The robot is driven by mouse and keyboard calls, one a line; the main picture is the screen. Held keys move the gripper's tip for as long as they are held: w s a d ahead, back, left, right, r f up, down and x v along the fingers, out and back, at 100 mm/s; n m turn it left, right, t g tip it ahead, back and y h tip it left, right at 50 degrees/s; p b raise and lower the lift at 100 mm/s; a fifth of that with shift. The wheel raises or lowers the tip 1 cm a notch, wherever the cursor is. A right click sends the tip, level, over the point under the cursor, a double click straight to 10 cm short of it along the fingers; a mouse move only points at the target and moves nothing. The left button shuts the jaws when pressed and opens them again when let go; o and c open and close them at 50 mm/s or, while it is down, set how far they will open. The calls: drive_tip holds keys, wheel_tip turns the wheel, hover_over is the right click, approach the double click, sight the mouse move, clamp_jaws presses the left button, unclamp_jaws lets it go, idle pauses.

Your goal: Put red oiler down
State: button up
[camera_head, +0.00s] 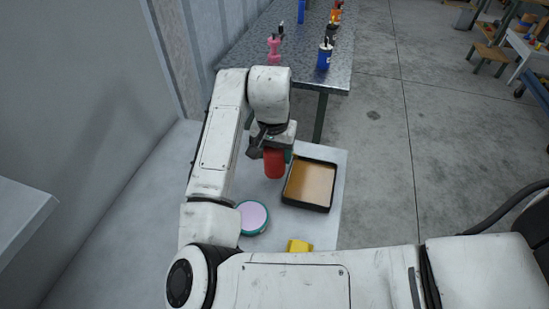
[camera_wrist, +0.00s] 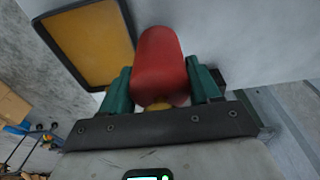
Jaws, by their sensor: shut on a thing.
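The red oiler (camera_head: 274,164) is a red cylinder held in my gripper (camera_head: 272,148), over the far part of the white table (camera_head: 325,233). In the wrist view the red oiler (camera_wrist: 160,62) sits between the two green fingers of my gripper (camera_wrist: 162,88), which are shut on it. A yellowish part of the oiler shows near the palm. I cannot tell whether its end touches the table top.
A black-rimmed tray (camera_head: 310,184) with an orange-brown inside lies just right of the oiler. A round pink-topped tin (camera_head: 252,217) and a yellow object (camera_head: 299,246) are nearer. A metal table (camera_head: 248,50) behind holds a pink item and several bottles.

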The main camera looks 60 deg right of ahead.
sight(274, 161)
drive_tip(key=shift+w+d+f+p, duration=0.1)
drive_tip(key=shift+f+p, duration=0.1)
drive_tip(key=shift+f, duration=0.75)
drive_tip(key=shift+w+d+f+p, duration=0.1)
drive_tip(key=shift+f+p, duration=0.1)
drive_tip(key=shift+f, duration=0.7)
drive_tip(key=shift+f, duration=0.1)
drive_tip(key=o, duration=1.1)
drive_tip(key=shift+o, duration=0.2)
drive_tip(key=r, duration=0.4)
drive_tip(key=a+r, duration=0.1)
drive_tip(key=r, duration=0.3)
drive_tip(key=r+b, duration=0.1)
drive_tip(key=r, duration=0.3)
drive_tip(key=shift+s+a+r, duration=0.1)
drive_tip(key=shift+s+a, duration=0.1)
drive_tip(key=shift+s, duration=0.05)
